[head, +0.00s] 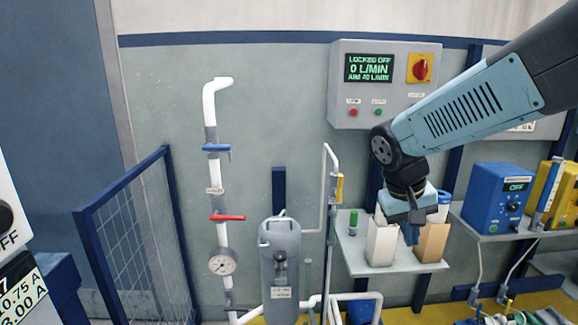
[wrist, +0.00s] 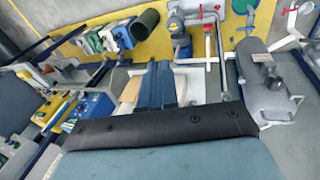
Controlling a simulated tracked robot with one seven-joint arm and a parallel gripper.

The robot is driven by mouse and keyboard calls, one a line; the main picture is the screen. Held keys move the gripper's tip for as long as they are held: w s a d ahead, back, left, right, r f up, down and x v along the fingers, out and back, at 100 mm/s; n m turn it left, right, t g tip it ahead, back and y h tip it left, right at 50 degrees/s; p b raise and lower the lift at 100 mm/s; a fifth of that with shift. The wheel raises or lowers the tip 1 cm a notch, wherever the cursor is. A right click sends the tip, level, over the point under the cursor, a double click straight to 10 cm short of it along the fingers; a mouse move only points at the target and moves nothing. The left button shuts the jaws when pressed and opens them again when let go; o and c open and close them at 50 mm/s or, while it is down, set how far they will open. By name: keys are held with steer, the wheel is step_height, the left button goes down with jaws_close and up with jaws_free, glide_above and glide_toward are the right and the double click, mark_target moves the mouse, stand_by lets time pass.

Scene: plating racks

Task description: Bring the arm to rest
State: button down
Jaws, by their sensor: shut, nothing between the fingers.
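My gripper (head: 411,236) hangs pointing down at the end of my arm, which reaches in from the upper right of the head view. Its blue fingers are together with nothing held. In the wrist view the shut fingers (wrist: 153,84) show in the middle, above the shelf area. In the head view the gripper appears in front of a cream box (head: 381,244) and a tan box (head: 433,243) on a small grey shelf (head: 352,256). I cannot tell how far it is from them.
A control panel (head: 345,98) reads "LOCKED OFF, 0 L/MIN". A white pipe with blue (head: 216,148) and red (head: 228,217) handles and a gauge (head: 222,263) stands left of a grey tank (head: 281,262). A blue unit (head: 490,200) sits right. A mesh barrier (head: 135,240) stands left.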

steer(key=s+r+t+y, duration=0.3)
steer(key=s+r+t, duration=0.1)
steer(key=s+r, duration=0.3)
steer(key=shift+s+a, duration=0.3)
steer(key=shift+a, duration=0.05)
steer(key=shift+r, duration=0.1)
stand_by(0.6)
